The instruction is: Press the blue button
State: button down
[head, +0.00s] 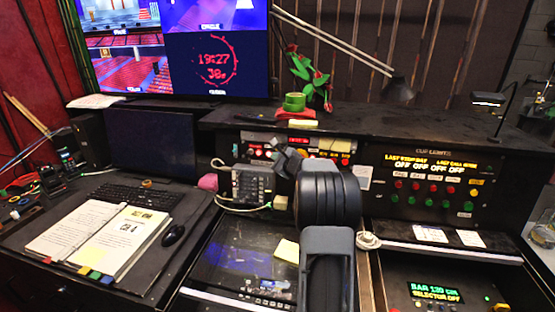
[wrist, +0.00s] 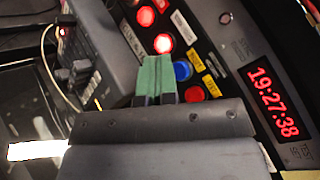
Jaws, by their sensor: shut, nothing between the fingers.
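The blue button (wrist: 182,70) is a round cap on the dark button panel, just right of my fingertips in the wrist view. My gripper (wrist: 155,76) is shut and empty, its two green-tipped fingers together. The fingertips overlap the panel in the picture, left of the blue button; the gap in depth cannot be told. In the head view my gripper (head: 285,155) is in front of the centre panel, and I cannot make out the blue button there.
A lit red button (wrist: 163,43) and another red button (wrist: 194,93) flank the blue one. A red clock display (wrist: 274,101) is at the right.

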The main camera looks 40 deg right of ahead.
jog(key=shift+s+a+r+b, duration=0.2)
jog(key=shift+s+a+b, duration=0.65)
jog(key=shift+a, duration=0.1)
jog(key=shift+s+a+r+b, duration=0.15)
jog(key=shift+s+a+b, duration=0.65)
jog(key=shift+a, duration=0.1)
